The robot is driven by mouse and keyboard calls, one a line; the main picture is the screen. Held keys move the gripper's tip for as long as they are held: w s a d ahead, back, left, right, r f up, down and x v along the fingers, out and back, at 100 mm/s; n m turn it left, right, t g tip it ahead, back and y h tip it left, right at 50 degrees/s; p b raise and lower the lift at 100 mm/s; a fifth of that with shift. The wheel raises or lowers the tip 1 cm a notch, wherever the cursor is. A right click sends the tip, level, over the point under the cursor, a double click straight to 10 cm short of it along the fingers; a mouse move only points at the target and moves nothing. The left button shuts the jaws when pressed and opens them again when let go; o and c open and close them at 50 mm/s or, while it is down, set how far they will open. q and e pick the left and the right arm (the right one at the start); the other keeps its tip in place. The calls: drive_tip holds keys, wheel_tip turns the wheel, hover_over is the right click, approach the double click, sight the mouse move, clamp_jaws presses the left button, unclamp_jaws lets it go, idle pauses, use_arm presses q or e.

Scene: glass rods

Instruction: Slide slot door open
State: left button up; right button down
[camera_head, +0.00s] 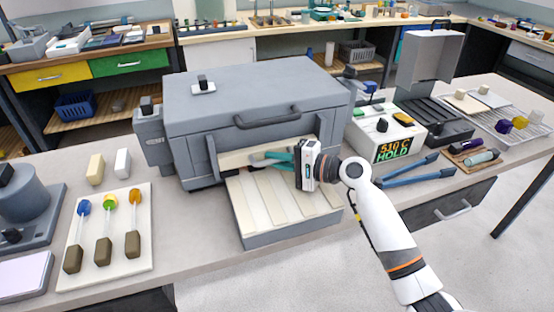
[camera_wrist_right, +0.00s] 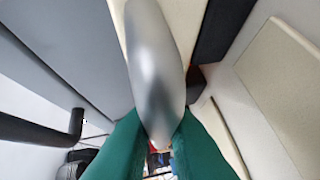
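The grey furnace (camera_head: 255,95) stands on the bench with a cream slot door (camera_head: 240,158) low on its front. My right gripper (camera_head: 272,158) is at that door, with its teal fingers pointing left in the head view. In the right wrist view, the green fingers (camera_wrist_right: 158,140) lie on both sides of a smooth grey metal handle (camera_wrist_right: 155,70) and appear closed on it. The handle's far end is hidden between the fingers. A small red patch (camera_wrist_right: 198,72) shows beside the handle. My left gripper is not in view.
A cream slatted shelf (camera_head: 270,208) juts out below the door. A dark bar handle (camera_head: 267,118) crosses the furnace front above my gripper. A controller reading 510 C HOLD (camera_head: 390,149) and blue tongs (camera_head: 412,172) are to the right. A board with several rods (camera_head: 140,255) is left.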

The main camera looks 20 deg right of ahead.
sight(277, 146)
wheel_tip(277, 146, up, 5)
drive_tip(key=p, duration=0.4)
drive_tip(key=shift+f, duration=0.3)
drive_tip(key=c, duration=1.7)
unclamp_jaws()
drive_tip(key=shift+f, duration=0.1)
